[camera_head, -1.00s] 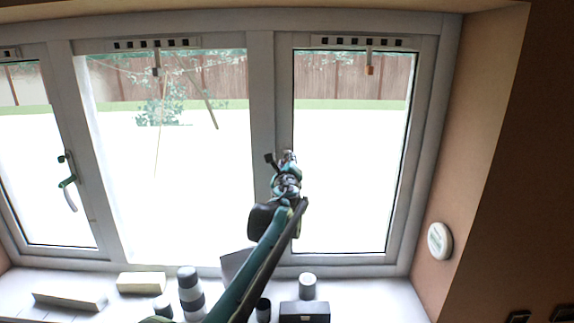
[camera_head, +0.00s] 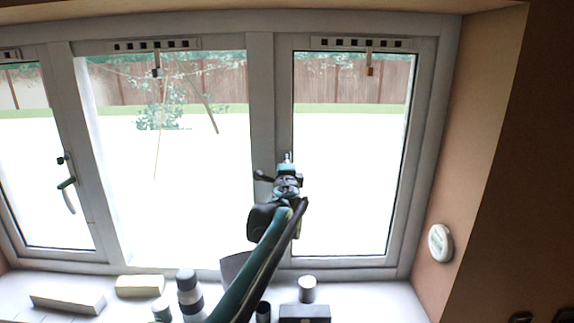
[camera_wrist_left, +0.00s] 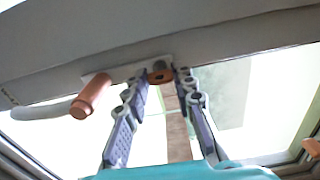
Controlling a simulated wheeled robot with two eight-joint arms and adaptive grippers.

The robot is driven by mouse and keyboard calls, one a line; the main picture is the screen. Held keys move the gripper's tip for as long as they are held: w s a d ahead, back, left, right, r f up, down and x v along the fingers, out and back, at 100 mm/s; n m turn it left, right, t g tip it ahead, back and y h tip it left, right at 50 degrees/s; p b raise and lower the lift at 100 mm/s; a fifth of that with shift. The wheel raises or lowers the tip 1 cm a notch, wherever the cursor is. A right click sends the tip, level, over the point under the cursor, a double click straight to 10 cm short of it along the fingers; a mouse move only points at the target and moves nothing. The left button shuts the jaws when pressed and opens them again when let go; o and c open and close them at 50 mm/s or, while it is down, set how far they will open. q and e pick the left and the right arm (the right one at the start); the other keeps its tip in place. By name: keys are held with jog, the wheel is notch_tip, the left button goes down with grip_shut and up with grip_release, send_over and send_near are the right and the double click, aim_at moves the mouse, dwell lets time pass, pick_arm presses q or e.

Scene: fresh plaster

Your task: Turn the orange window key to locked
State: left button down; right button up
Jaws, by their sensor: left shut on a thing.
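My left gripper (camera_head: 288,157) reaches up to the frame post (camera_head: 263,120) between the middle and right panes. In the left wrist view its two fingers (camera_wrist_left: 160,76) are closed in around a small orange piece, the window key (camera_wrist_left: 160,75), at the underside of a grey frame bar (camera_wrist_left: 120,50). The key is mostly hidden, and I cannot read its turn angle. Left of the fingers, a copper-orange cylinder (camera_wrist_left: 91,96) sticks out from a pale plate beside a whitish lever (camera_wrist_left: 42,111). In the head view my gripper hides the key. My right gripper is not in view.
The sill holds a pale block (camera_head: 140,286), a long box (camera_head: 68,302), a banded cylinder (camera_head: 188,295), a small can (camera_head: 307,288) and a dark box (camera_head: 304,313). A white disc (camera_head: 440,242) is on the right wall.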

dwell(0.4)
pick_arm(q)
jog(key=c, duration=1.2)
grip_release()
jog(key=shift+a, duration=0.1)
jog(key=s, duration=1.2)
